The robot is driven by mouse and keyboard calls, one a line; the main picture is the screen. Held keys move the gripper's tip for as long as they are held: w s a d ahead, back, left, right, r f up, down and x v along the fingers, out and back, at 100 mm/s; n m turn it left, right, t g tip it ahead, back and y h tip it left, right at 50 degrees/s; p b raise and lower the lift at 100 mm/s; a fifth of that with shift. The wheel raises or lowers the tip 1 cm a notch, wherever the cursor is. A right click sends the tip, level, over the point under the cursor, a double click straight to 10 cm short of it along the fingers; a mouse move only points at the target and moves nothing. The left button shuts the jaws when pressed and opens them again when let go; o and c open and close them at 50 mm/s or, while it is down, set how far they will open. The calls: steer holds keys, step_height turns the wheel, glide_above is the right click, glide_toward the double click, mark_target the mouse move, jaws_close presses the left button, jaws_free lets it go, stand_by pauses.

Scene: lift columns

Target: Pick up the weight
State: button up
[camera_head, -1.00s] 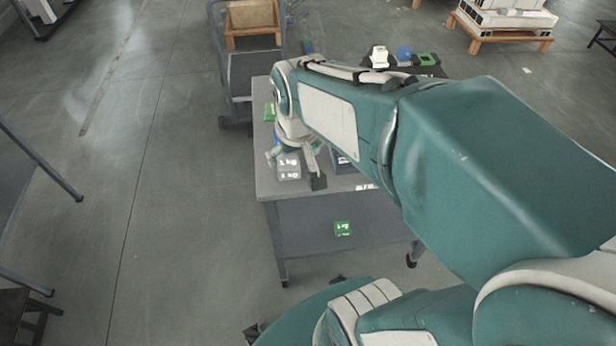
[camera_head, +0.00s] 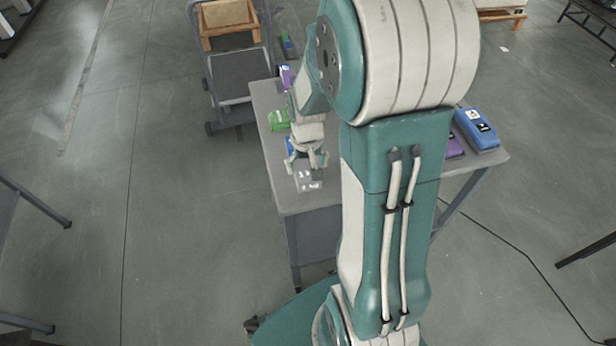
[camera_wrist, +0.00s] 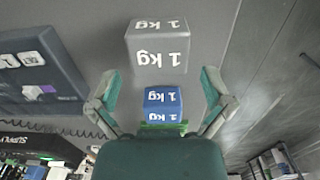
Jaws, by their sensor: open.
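A grey block weight marked "1 kg" (camera_head: 308,183) sits near the edge of the grey table. It also shows in the wrist view (camera_wrist: 158,48), just beyond the fingertips. My gripper (camera_wrist: 160,74) is open, its two fingers spread to the left and right with nothing held between them. A blue 1 kg weight (camera_wrist: 163,104) lies lower in the wrist view, between the fingers in the picture, with a green object (camera_wrist: 163,128) behind it. In the head view my gripper (camera_head: 307,158) is just behind the grey weight and partly covers it; contact cannot be told.
A green weight (camera_head: 279,120) and a purple item (camera_head: 287,76) are farther back on the table (camera_head: 298,202). A blue case (camera_head: 477,129) lies at the right end. A cart (camera_head: 238,82) stands behind. My arm hides the table's middle.

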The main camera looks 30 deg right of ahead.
mark_target(307, 174)
step_height(307, 174, down, 5)
steer(key=shift+a+r, duration=0.1)
steer(key=shift+r, duration=0.1)
steer(key=shift+d+f, duration=0.2)
steer(key=shift+f, duration=0.15)
steer(key=shift+c, duration=0.3)
steer(key=shift+a+r, duration=0.1)
steer(key=c, duration=1)
